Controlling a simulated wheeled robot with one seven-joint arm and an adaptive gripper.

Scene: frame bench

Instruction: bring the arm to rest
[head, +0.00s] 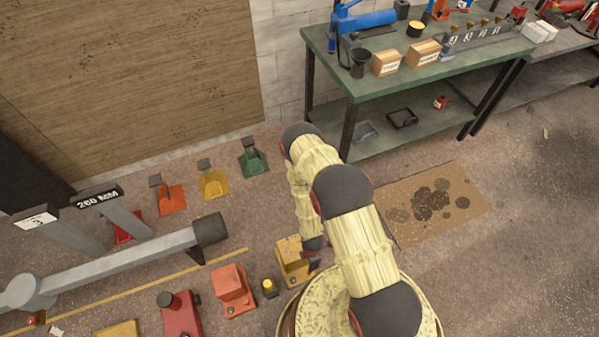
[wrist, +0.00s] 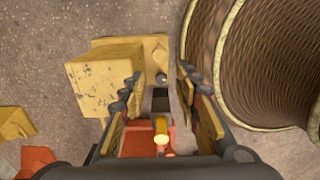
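My gripper (wrist: 160,82) is open in the wrist view, with its two fingers spread apart. No object is clamped between the fingers. Below the gap shows a dark bar, and a small yellow cylinder (wrist: 161,131) stands over an orange-red surface. A worn yellow block (wrist: 92,84) lies just left of the fingers. In the head view my arm bends down through the middle, and its end is low beside the yellow block (head: 291,268). The fingers are hard to make out there.
Orange-red blocks (head: 232,290) (head: 180,316) stand left of my arm. A grey beam (head: 120,259) lies beyond them. Red, yellow and green floor pieces (head: 253,162) line the wall. A green bench (head: 455,68) with tools stands behind.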

